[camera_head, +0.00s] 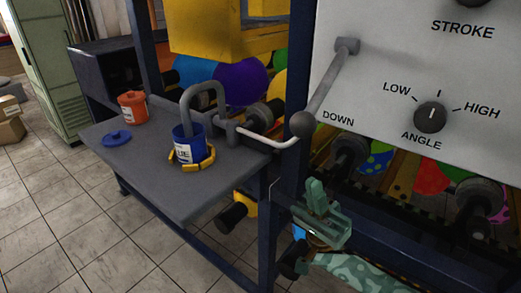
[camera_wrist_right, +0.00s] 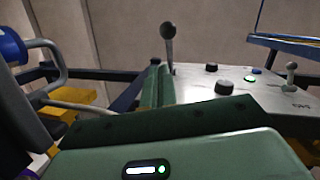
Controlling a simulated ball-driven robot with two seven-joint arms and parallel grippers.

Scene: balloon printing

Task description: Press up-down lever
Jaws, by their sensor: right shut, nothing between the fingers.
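The up-down lever (camera_head: 326,82) is a grey rod on the light panel. It slants down and left from its pivot to a dark ball knob (camera_head: 302,124), beside the word DOWN. My right gripper (camera_head: 314,188) is green, shut and empty, below the knob and apart from it in the head view. In the right wrist view the lever's ball knob (camera_wrist_right: 167,31) stands up just beyond my shut fingertips (camera_wrist_right: 157,72). My left gripper is in neither view.
The panel (camera_head: 400,60) has an ANGLE dial (camera_head: 430,117). A grey side table (camera_head: 150,165) holds a blue can (camera_head: 188,143), an orange can (camera_head: 133,107) and a blue lid (camera_head: 117,138). A bent pipe (camera_head: 270,139) crosses left of the knob. Rollers and a dark frame lie below the panel.

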